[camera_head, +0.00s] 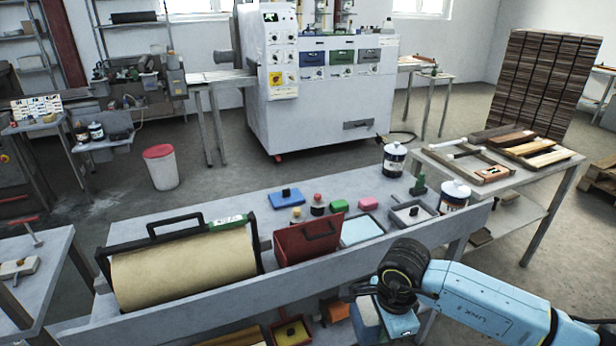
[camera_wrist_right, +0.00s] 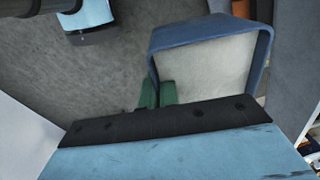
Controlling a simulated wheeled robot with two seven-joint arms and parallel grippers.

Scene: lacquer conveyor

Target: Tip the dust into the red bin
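My right gripper (camera_head: 375,292) is low at the front edge of the long table. In the right wrist view its two green fingers (camera_wrist_right: 157,94) are close together at the near left corner of a blue-rimmed pan (camera_wrist_right: 157,40), which appears held and tilted. The pan's inside is pale grey; I cannot tell dust from its floor. A blue piece below the gripper in the head view (camera_head: 365,325) seems to be this pan. A whitish bin with a red top (camera_head: 161,168) stands on the floor beyond the table. A red box with a handle (camera_head: 308,241) stands on the table. My left gripper is not in view.
A large beige roller in a black frame (camera_head: 185,270) fills the table's left part. Small colored blocks, a pale blue tray (camera_head: 361,229), a grey tray (camera_head: 411,214) and cans (camera_head: 394,160) stand on the right. A side table (camera_head: 560,165) holds wooden frames.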

